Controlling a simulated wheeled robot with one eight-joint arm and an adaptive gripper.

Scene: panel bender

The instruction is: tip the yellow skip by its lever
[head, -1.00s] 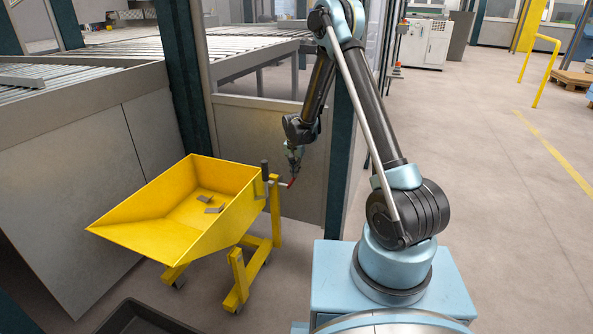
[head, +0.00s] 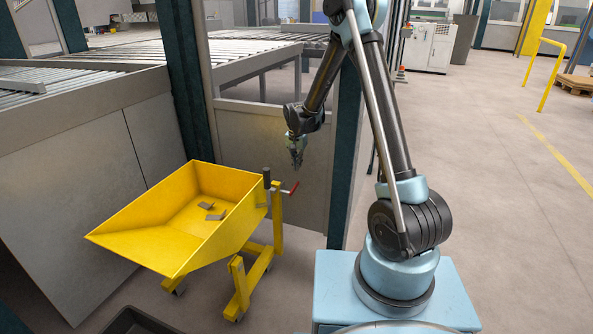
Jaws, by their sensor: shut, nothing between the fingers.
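The yellow skip (head: 160,249) sits on a yellow wheeled frame (head: 240,290) left of my arm, its sloped open side towards the lower left. A few small grey metal pieces (head: 213,212) lie inside it.
A grey panelled machine with roller tables (head: 70,80) stands behind and left. A dark green post (head: 345,170) rises close behind my arm. A black bin (head: 140,320) shows at the bottom edge.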

